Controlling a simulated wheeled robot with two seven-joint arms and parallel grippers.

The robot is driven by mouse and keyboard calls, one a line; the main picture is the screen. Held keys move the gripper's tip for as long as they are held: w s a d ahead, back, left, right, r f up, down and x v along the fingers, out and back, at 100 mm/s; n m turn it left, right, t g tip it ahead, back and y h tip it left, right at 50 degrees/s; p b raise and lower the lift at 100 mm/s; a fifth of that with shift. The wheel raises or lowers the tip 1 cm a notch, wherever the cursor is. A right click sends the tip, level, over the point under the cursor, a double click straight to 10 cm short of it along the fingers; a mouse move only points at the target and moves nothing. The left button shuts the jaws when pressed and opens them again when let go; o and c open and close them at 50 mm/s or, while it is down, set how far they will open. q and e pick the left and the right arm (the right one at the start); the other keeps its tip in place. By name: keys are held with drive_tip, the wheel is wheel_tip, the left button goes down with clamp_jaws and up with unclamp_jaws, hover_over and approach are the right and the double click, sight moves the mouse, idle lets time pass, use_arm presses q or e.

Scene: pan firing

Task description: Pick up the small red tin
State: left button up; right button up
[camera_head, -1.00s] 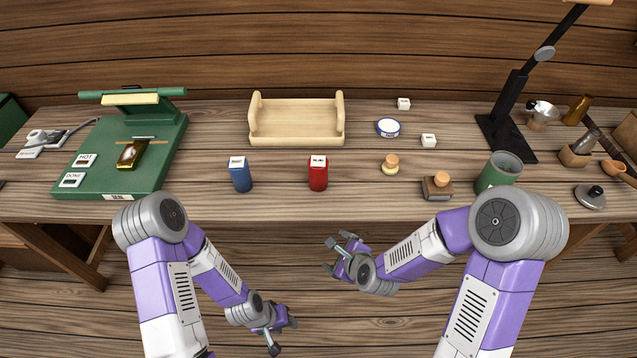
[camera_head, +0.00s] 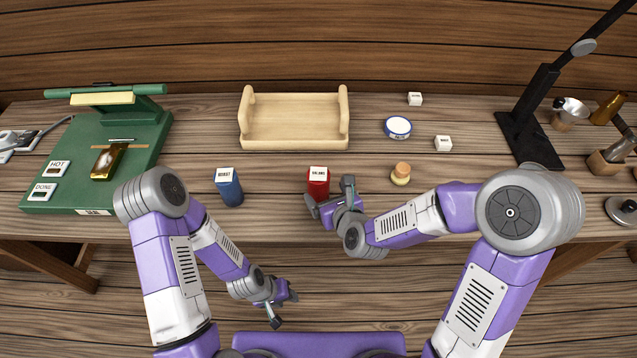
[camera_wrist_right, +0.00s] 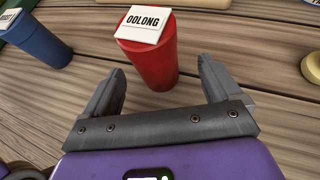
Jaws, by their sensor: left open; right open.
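The small red tin (camera_head: 318,182) stands upright near the front edge of the bench, with a white label on top. In the right wrist view the tin (camera_wrist_right: 152,62) has a label reading OOLONG. My right gripper (camera_head: 331,197) is open and close in front of the tin. In the right wrist view the open fingers (camera_wrist_right: 160,82) point toward the tin, whose lower part lies between or just beyond their tips; I cannot tell which. My left gripper (camera_head: 282,305) is open, low in front of the bench, away from the tin.
A blue tin (camera_head: 229,187) stands left of the red one. A wooden tray (camera_head: 293,143) lies behind. A corked jar (camera_head: 400,174) stands to the right, with a round blue-and-white tin (camera_head: 397,127) behind it. A green press (camera_head: 110,150) is at the left, a black stand (camera_head: 530,125) at the right.

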drive_tip(key=x, duration=0.5)
drive_tip(key=shift+w+a+f, duration=0.1)
drive_tip(key=shift+a+f, duration=0.1)
drive_tip(key=shift+a, duration=0.2)
drive_tip(key=c, duration=1.4)
